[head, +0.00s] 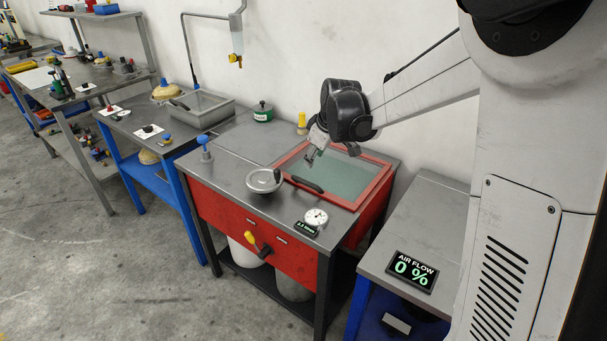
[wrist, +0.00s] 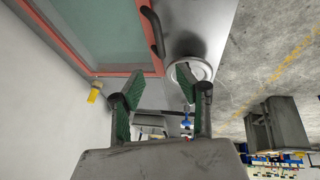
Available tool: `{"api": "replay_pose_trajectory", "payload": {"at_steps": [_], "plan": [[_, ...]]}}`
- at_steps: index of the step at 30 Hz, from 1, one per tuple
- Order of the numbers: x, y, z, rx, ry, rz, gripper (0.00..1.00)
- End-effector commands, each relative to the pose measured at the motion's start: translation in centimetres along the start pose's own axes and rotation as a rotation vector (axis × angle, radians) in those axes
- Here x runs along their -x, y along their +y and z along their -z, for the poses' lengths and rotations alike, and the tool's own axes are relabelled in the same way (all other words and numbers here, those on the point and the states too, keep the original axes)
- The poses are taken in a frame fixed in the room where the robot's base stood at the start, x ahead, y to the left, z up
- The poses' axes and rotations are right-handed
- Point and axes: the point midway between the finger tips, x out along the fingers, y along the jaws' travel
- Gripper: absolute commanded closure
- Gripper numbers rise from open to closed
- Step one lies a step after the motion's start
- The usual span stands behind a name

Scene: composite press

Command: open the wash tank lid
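A grey tank with a flat lid (head: 201,103) and a dark bar handle (head: 180,105) stands on the blue-legged table in the head view; the lid looks shut. A red-framed glass panel (head: 345,176) with a black handle (head: 307,185) lies flat on the red bench, also shut; it shows in the wrist view (wrist: 95,35). No label shows which one is the wash tank lid. My gripper (head: 312,151) is above the panel's back left part, apart from both handles. In the wrist view my gripper (wrist: 159,82) is open, with nothing between its fingers.
A handwheel (head: 264,180), a blue-topped knob (head: 204,146) and a dial (head: 316,217) stand on the red bench (head: 225,175). A green tin (head: 262,112) and a yellow knob (head: 302,121) are behind. The floor in front is clear.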

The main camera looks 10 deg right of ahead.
Motion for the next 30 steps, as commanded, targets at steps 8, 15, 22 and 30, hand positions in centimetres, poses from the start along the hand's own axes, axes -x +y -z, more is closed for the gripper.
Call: {"api": "replay_pose_trajectory", "payload": {"at_steps": [8,15,22,30], "plan": [[-2.4,0.1,0.1,0.005,0.000,0.002,0.67],[-6.4,0.0,0.1,0.005,0.000,0.002,0.67],[-10.1,0.0,0.1,0.004,0.000,0.002,0.67],[-13.2,0.1,0.0,0.003,0.000,0.001,0.67]]}}
